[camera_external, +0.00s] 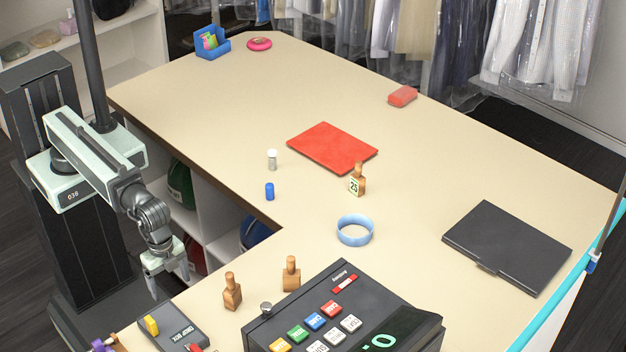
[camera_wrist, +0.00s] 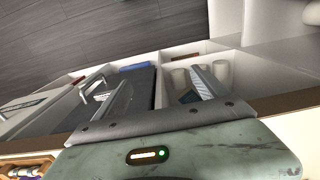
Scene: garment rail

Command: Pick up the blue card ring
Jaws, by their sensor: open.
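The blue card ring (camera_external: 355,238) is a light blue band lying flat on the beige counter in the external view, right of centre and in front of the red folder. My gripper (camera_external: 168,279) hangs low at the left, by the counter's inner edge, pointing down. It is open and empty, well to the left of the ring and apart from it. The ring does not show in the wrist view, which shows mostly the dark floor and the shelving under the counter.
On the beige counter (camera_external: 220,110) near the ring are a numbered wooden stamp (camera_external: 358,181), a red folder (camera_external: 333,147), a small blue cylinder (camera_external: 269,191) and a white-capped vial (camera_external: 272,160). Two wooden stamps (camera_external: 291,274) and a dark cash register (camera_external: 345,310) stand in front. A black laptop-like case (camera_external: 508,246) lies right.

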